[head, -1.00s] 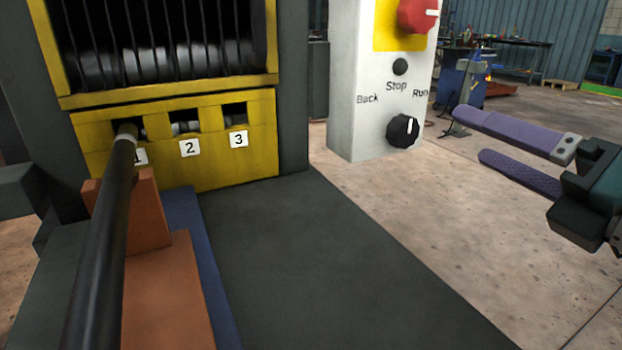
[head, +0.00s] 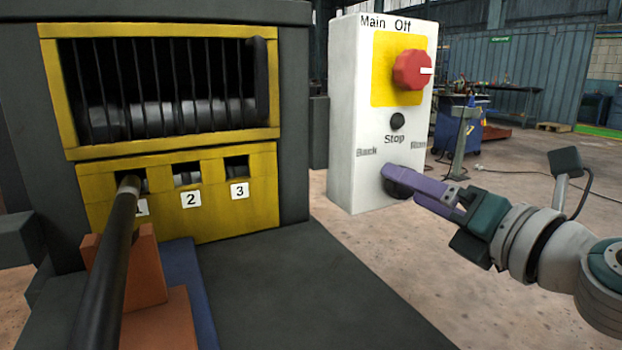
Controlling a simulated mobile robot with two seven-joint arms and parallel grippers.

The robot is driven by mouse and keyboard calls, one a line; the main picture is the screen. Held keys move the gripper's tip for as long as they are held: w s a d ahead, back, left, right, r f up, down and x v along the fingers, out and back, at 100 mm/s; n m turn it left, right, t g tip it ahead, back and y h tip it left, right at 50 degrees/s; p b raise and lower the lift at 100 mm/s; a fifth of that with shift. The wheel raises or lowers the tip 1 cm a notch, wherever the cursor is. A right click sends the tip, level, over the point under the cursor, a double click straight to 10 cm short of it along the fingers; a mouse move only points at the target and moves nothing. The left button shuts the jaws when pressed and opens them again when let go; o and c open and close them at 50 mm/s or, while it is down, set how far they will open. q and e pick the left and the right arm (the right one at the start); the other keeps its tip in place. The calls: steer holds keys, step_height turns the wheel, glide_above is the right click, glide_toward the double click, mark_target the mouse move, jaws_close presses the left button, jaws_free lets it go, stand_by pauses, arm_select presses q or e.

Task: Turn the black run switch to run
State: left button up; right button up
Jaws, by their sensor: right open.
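The black run switch (head: 398,188) is a round knob low on the front of the white control box (head: 345,130). The words Back, Stop and Run stand around it. My right gripper (head: 388,175) reaches in from the right with its purple fingers at the knob. The fingers cover most of the knob and its white pointer, so its setting is hidden. The gripper is open. I cannot tell whether the fingers touch the knob. My left gripper is out of view.
A red main knob (head: 412,70) on a yellow plate and a small black button (head: 397,121) sit above the switch. A yellow-framed caged drum (head: 170,85) is at left. A black bar (head: 110,255) runs into slot 1. The dark deck (head: 300,290) in front is clear.

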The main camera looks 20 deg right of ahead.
steer(key=shift+w, duration=0.4)
jaws_close()
stand_by(0.5)
